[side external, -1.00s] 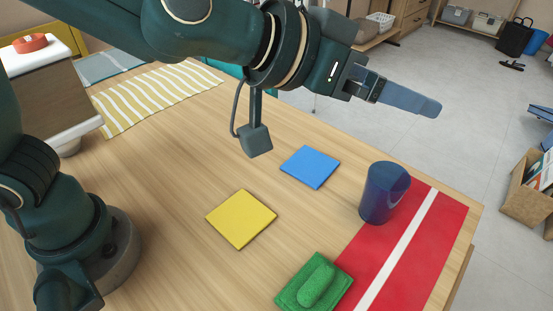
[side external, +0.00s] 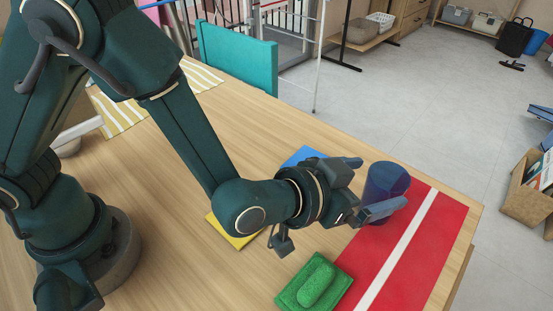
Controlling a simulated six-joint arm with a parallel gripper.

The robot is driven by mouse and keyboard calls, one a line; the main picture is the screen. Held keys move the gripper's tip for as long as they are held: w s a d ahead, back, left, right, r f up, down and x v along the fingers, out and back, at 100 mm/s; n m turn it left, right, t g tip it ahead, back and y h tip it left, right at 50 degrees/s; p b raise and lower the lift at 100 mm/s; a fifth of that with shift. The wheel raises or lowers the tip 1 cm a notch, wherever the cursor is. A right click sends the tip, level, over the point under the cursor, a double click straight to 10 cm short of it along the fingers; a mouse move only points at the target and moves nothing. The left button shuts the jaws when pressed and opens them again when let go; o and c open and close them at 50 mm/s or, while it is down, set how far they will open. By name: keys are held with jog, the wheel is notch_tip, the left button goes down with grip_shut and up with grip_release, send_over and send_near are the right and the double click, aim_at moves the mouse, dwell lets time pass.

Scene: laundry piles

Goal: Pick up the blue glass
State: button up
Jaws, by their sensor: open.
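The blue glass (side external: 388,184) stands upright on the left edge of the red cloth with a white stripe. My gripper (side external: 372,188) is low over the table at the glass's left side, pointing right. Its jaws are open. One finger is in front of the lower part of the glass, and the other is at its upper left, behind or beside it. I cannot tell whether either finger touches the glass.
A green cloth with a green sponge-like piece (side external: 316,284) lies in front of my gripper. My arm partly covers a blue square (side external: 300,156) and a yellow square (side external: 232,238). The red cloth (side external: 430,240) is clear right of the glass. A teal chair (side external: 238,58) stands behind the table.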

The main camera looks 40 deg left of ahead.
aim_at(396, 178)
jog(key=shift+w+f, duration=0.3)
jog(key=shift+f, duration=0.1)
jog(key=shift+x, duration=2.25)
jog(key=shift+d+r, duration=0.1)
jog(key=c, duration=1.2)
jog(key=shift+c, duration=0.7)
jog(key=shift+r, duration=0.15)
